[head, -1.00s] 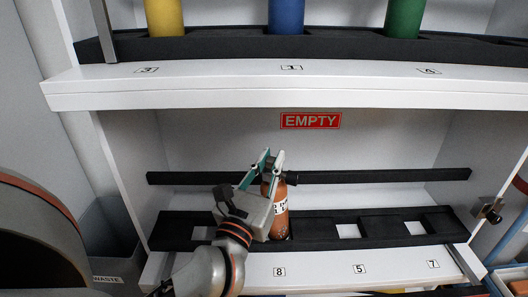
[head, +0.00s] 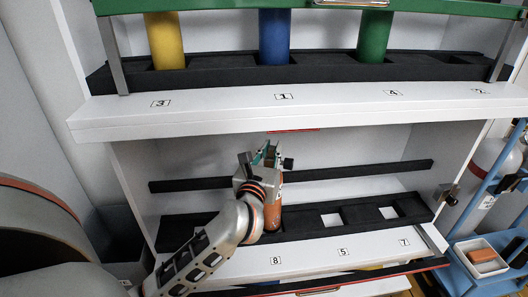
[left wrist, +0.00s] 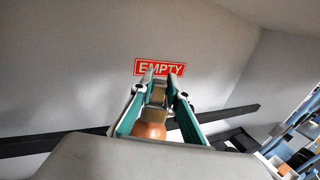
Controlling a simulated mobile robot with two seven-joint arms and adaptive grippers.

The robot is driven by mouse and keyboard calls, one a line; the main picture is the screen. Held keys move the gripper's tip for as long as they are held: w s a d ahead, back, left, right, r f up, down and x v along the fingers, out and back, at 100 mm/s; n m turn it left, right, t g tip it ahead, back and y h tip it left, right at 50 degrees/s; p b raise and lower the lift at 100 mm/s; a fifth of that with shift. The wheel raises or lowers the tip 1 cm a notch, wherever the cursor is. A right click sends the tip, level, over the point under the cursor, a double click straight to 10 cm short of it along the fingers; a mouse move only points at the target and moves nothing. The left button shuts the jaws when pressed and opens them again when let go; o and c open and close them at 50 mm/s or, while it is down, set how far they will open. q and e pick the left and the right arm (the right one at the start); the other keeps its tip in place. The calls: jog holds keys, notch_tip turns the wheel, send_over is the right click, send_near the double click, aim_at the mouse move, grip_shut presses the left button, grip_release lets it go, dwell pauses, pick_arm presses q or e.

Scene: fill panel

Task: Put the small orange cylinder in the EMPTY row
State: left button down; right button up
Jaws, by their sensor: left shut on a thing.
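The small orange cylinder (head: 273,216) stands upright at the black slotted rack (head: 305,231) on the lower shelf, above label 8 (head: 276,261). Its base appears to be in the slot there; I cannot tell how deep. My left gripper (head: 265,152) is at the cylinder's top, shut on it. In the left wrist view the gripper's fingers (left wrist: 160,82) are around the brass valve (left wrist: 157,96), with the orange shoulder (left wrist: 153,130) below. The red EMPTY sign (left wrist: 160,68) is on the back wall; only a strip shows in the head view (head: 296,130). My right gripper is not in view.
Open square slots lie right of the cylinder, near labels 5 (head: 343,252) and 7 (head: 404,242). A black bar (head: 340,172) crosses behind. The upper shelf edge (head: 300,109) overhangs, with yellow, blue and green cylinders above. A blue cart (head: 478,262) stands at the right.

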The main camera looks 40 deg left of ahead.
pick_arm(q)
jog(key=shift+w+a+r, duration=0.1)
jog(key=shift+w+r, duration=0.05)
jog(key=shift+r, duration=0.3)
jog(key=shift+w+a+r, duration=0.1)
jog(key=shift+w+r, duration=0.05)
jog(key=shift+r, duration=0.3)
jog(key=shift+f, duration=0.9)
jog(key=shift+f+b, duration=0.4)
jog(key=shift+b, duration=0.05)
jog(key=shift+f, duration=0.25)
jog(key=shift+r, duration=0.2)
jog(key=c, duration=2)
grip_release()
jog(key=shift+f, duration=0.35)
jog(key=shift+o, duration=0.2)
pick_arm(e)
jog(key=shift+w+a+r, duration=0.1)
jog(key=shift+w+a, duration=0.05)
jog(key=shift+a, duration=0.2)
pick_arm(q)
jog(key=shift+s, duration=0.1)
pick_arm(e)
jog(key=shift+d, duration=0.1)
